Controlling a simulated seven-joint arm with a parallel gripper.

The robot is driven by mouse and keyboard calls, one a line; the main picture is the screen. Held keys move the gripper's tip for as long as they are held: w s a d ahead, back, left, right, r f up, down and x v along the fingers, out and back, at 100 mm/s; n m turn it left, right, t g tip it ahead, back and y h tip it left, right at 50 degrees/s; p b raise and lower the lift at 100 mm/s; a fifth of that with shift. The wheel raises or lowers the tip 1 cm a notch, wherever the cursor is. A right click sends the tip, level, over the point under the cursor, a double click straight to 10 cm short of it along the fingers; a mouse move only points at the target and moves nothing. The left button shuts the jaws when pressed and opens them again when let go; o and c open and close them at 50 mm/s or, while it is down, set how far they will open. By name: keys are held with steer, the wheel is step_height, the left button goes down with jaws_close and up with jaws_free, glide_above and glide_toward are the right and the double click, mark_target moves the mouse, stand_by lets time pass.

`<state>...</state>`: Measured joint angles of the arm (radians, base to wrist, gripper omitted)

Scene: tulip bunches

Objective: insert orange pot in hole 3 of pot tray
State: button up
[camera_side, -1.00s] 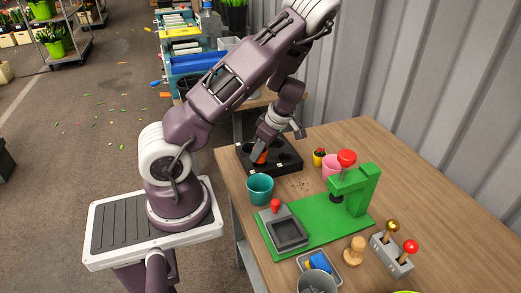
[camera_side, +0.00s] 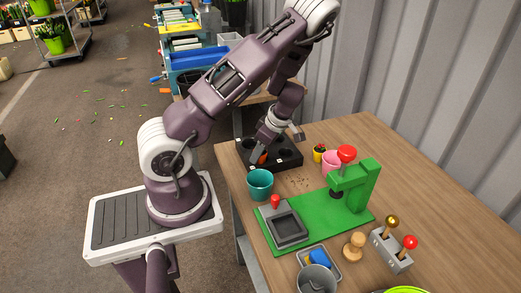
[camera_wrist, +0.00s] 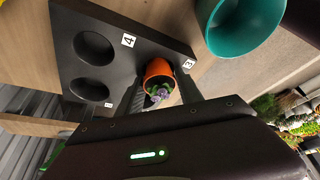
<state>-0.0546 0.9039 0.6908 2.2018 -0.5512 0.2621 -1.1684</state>
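The orange pot (camera_wrist: 158,69), with a small purple and green plant in it, is between the two fingers of my gripper (camera_wrist: 162,88) in the wrist view. My gripper looks shut on it. The pot is over or in the spot beside label 3 of the black pot tray (camera_wrist: 70,22); I cannot tell how deep it sits, and hole 3 itself is hidden. In the side view a bit of the orange pot (camera_side: 262,158) shows below my gripper (camera_side: 257,157), at the tray's near-left part. Tray holes by labels 4 and 1 look empty in the wrist view.
A teal pot (camera_side: 260,184) stands close to the tray's near side; it also shows in the wrist view (camera_wrist: 240,28). A yellow pot (camera_side: 319,154), a pink pot (camera_side: 331,162) and a green press (camera_side: 353,190) stand to the right.

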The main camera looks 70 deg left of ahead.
steer(key=o, duration=0.4)
steer(key=shift+c, duration=0.2)
steer(key=v, duration=0.7)
